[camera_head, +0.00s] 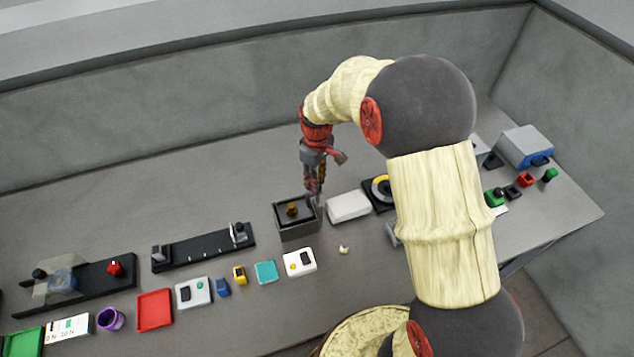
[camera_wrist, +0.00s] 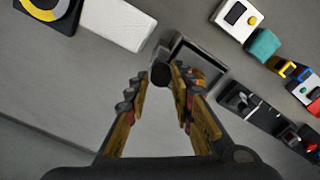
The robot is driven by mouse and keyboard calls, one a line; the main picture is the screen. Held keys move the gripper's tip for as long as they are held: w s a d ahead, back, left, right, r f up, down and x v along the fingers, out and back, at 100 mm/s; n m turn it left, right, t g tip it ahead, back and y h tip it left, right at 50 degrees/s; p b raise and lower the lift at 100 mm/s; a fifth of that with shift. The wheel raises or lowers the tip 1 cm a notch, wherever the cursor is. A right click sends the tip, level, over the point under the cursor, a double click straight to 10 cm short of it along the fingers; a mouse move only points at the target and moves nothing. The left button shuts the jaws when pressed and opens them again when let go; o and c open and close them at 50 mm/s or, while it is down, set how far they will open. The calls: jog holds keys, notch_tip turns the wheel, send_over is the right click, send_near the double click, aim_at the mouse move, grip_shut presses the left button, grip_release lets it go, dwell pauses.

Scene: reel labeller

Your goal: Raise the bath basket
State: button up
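The bath is a dark grey open-topped box (camera_head: 298,232) on the bench, with an amber-brown knob-like piece (camera_head: 292,210) showing in its opening. The box also shows in the wrist view (camera_wrist: 207,56), partly covered by my right finger. A dark round knob (camera_wrist: 160,73) stands at the box's near edge in the wrist view; I cannot tell whether it belongs to the basket. My gripper (camera_head: 317,194) points down at the box's right side. In the wrist view my gripper (camera_wrist: 158,80) is open, its fingertips on either side of the dark knob with gaps showing. The basket itself is not clearly visible.
A white block (camera_head: 349,206) stands close to the right of the bath, with a black-and-yellow dial (camera_head: 381,190) beyond. A black rail (camera_head: 204,248) lies to the left. A white panel (camera_head: 300,262) lies in front. Bare bench lies behind the bath.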

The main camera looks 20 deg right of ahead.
jog(key=o, duration=0.3)
jog(key=shift+f, duration=0.1)
jog(key=shift+o, duration=0.2)
jog(key=shift+s, duration=0.1)
notch_tip(320, 180, up, 12)
dwell(0.4)
dwell(0.4)
